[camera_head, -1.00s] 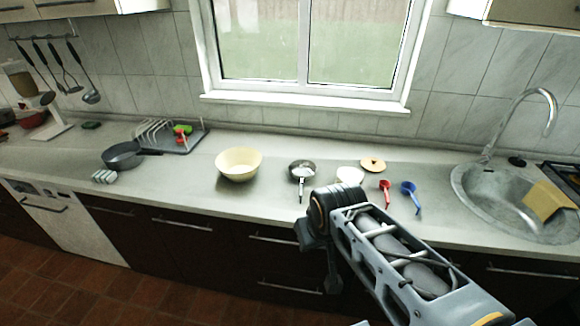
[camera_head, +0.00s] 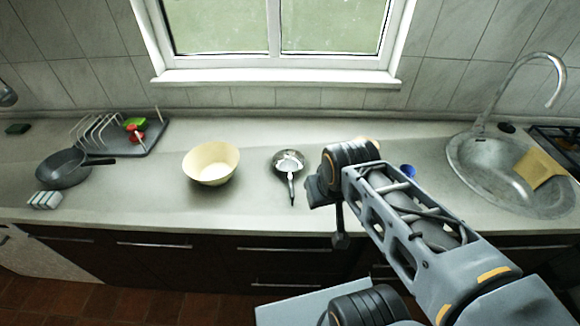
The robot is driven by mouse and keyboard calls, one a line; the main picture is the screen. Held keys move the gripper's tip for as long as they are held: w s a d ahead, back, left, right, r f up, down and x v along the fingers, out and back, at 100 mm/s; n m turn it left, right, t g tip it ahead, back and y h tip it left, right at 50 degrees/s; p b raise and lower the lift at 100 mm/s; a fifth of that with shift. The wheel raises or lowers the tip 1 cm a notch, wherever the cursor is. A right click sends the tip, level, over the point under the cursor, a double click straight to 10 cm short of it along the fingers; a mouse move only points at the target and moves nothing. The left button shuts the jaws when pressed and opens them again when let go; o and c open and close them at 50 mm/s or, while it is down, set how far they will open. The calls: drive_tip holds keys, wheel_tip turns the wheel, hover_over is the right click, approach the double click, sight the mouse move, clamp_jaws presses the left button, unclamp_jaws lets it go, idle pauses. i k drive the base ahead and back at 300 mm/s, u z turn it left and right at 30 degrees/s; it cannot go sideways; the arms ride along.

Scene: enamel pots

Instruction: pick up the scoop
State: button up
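A blue scoop (camera_head: 408,170) lies on the counter to the right; only its top shows behind my arm. A round metal piece with a light inside (camera_head: 289,161) and a dark handle pointing to the front edge lies left of my arm; I cannot tell whether it is a scoop, or a small bowl with a spoon. My gripper (camera_head: 341,238) seems to be the dark part hanging below the arm's front joint, near the counter's front edge. Its fingers are not clear, and I see nothing held in it. My arm hides the counter between the metal piece and the blue scoop.
A cream bowl (camera_head: 211,163) stands left of the metal piece. A grey pan (camera_head: 63,168), a sponge-like block (camera_head: 45,200) and a dish rack (camera_head: 115,136) are at the left. A sink (camera_head: 480,185) with a tall tap is at the right.

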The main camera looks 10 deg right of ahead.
sight(408, 170)
drive_tip(key=z, duration=1.4)
drive_tip(key=k, duration=0.5)
drive_tip(key=z, duration=1.15)
drive_tip(key=i, duration=1)
drive_tip(key=u, duration=2.05)
